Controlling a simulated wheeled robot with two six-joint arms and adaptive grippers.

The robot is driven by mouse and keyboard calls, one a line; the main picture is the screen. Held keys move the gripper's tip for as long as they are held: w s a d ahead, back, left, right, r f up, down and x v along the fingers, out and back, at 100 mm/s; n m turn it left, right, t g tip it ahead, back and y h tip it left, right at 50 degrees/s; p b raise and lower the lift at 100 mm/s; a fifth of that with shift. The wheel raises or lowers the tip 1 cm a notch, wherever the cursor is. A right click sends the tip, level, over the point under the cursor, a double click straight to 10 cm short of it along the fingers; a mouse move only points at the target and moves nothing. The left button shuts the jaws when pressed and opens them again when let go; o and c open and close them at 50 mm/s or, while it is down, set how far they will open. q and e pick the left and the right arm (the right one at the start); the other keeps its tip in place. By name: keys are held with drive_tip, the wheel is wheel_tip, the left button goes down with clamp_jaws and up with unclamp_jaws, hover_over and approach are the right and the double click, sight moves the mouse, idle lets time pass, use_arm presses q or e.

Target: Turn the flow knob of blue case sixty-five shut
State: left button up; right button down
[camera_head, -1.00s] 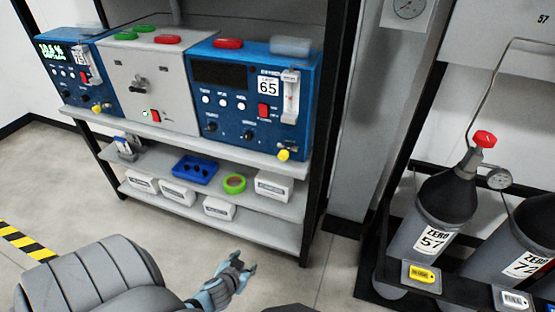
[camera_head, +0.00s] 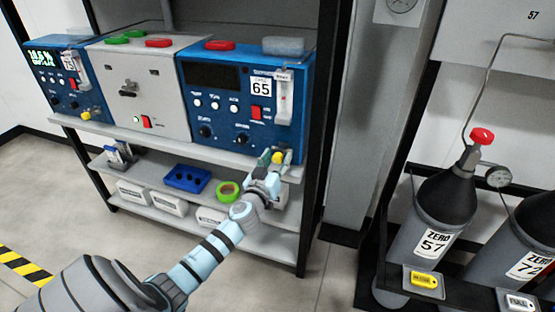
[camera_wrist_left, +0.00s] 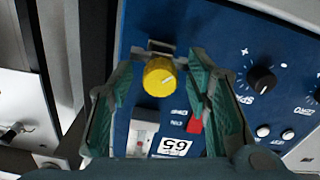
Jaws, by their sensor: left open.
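Blue case sixty-five (camera_head: 222,101) stands on the upper shelf at the right end, with a dark screen and a white "65" label. Its yellow flow knob (camera_head: 277,157) is at the lower right of the front, below the clear flow tube (camera_head: 285,100). In the left wrist view the yellow knob (camera_wrist_left: 159,77) shows large between my green finger pads. My right gripper is not in view.
A grey unit (camera_head: 139,88) with a red switch stands left of case sixty-five, and another blue case (camera_head: 60,85) beyond it. Lower shelves hold a blue tray (camera_head: 187,178), green tape (camera_head: 228,190) and white boxes. Gas cylinders (camera_head: 430,215) stand at the right.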

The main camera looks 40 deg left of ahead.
use_arm(q)
drive_tip(key=shift+w, duration=0.15)
clamp_jaws()
